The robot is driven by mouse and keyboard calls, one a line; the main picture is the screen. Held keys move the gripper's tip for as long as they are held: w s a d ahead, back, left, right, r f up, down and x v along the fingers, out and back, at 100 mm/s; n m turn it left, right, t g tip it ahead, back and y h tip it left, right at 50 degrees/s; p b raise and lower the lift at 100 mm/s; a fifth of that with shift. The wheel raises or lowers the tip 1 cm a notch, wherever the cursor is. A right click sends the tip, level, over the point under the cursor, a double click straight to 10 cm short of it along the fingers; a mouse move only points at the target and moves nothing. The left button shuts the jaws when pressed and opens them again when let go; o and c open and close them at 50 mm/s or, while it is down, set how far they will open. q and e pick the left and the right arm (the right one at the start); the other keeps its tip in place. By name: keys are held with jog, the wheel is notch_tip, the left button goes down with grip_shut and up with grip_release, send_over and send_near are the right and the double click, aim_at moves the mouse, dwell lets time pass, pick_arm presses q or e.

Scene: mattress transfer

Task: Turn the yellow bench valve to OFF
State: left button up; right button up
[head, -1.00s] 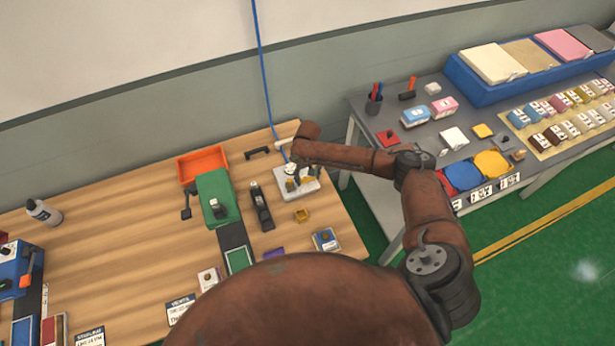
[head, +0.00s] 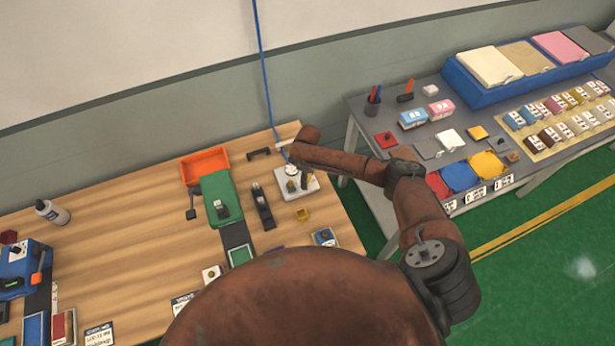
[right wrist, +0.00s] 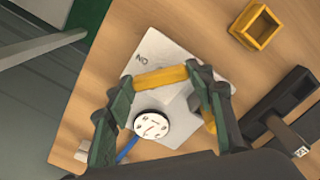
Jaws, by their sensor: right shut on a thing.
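The yellow bench valve handle (right wrist: 160,77) shows in the right wrist view as a short bar above a white plate (right wrist: 172,60) with a dark marking near one corner. My right gripper (right wrist: 158,76) is shut on this bar, with a green finger at each end. A round white gauge (right wrist: 151,126) sits on the plate, and another yellow part (right wrist: 209,121) is partly hidden behind a finger. In the head view the white plate (head: 313,184) lies near the bench's back right corner, with my right gripper (head: 293,178) small over it. My left gripper is out of view.
A yellow square ring (head: 302,214), a black tool (head: 262,207) and a green machine (head: 217,200) stand near the plate. A blue hose (head: 262,70) comes down to it. An orange bin (head: 204,165) is left; a grey table (head: 370,125) stands right.

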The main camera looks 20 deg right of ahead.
jog(key=n, duration=0.3)
jog(key=shift+n, duration=0.3)
jog(key=n, duration=0.4)
jog(key=shift+n, duration=0.4)
jog(key=o, duration=0.9)
jog(key=shift+c, duration=0.2)
jog(key=shift+o, duration=0.2)
jog(key=shift+r, duration=0.15)
notch_tip(320, 180, up, 12)
jog(key=shift+f, duration=0.2)
